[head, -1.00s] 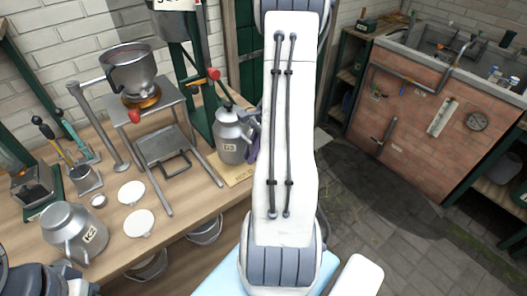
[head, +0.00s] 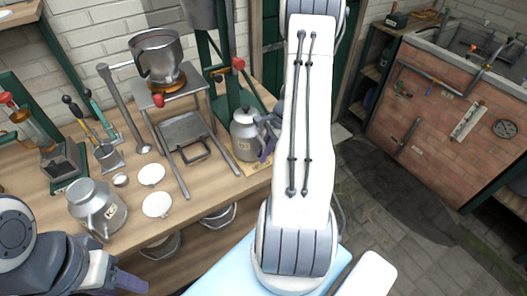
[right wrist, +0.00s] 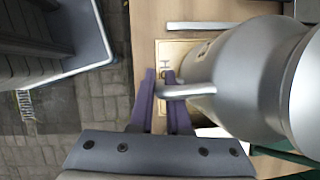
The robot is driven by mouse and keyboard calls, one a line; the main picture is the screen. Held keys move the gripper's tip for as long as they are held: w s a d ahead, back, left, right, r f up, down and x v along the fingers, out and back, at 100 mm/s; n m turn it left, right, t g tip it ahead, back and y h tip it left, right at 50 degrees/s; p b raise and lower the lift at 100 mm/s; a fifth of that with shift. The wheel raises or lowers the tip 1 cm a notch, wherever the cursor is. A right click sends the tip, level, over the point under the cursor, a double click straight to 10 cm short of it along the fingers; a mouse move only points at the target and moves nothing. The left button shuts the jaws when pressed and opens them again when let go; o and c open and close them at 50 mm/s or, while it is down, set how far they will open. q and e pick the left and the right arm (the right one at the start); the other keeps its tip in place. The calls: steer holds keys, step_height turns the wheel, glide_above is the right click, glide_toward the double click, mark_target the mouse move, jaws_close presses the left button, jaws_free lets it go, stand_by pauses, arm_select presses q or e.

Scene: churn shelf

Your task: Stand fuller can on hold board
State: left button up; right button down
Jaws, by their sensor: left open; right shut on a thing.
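A grey metal can with a dark lid knob (head: 246,136) stands upright over the wooden hold board (head: 243,170) at the right end of the bench. Whether its base rests on the board is hard to tell. My right gripper (head: 268,142) is shut on its handle; the right wrist view shows the handle (right wrist: 188,90) between the purple fingers (right wrist: 163,95), with the board (right wrist: 172,50) beyond the can (right wrist: 250,85). A second grey can (head: 97,208) stands at the bench's front left. My left gripper (head: 128,282) is open and empty at the bottom left. Which can is fuller does not show.
A metal stand (head: 168,95) holds a pot (head: 156,60) over a burner, left of the board. Two white discs (head: 154,190) lie on the bench. Small tools and a dark box (head: 62,165) are at the left. A green press (head: 232,92) stands behind the held can.

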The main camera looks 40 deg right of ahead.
steer(key=c, duration=0.9)
jaws_free()
steer(key=b+v, duration=0.1)
steer(key=v, duration=1.1)
steer(key=w+a+r+n+g+h, duration=0.1)
steer(key=a+r+n, duration=0.2)
steer(key=a+n, duration=0.7)
steer(key=w+a+r+n+g+h, duration=0.15)
steer(key=a+n, duration=0.25)
steer(key=a, duration=1.2)
steer(key=s+a+n, duration=0.4)
steer(key=s+n, duration=0.1)
steer(key=s+a+r+n, duration=0.1)
steer(key=s+a+n, duration=0.9)
steer(key=shift+s+a+r+n+t+h, duration=0.1)
steer(key=shift+a+r+n+t+h, duration=0.15)
steer(key=shift+r+n+h, duration=0.1)
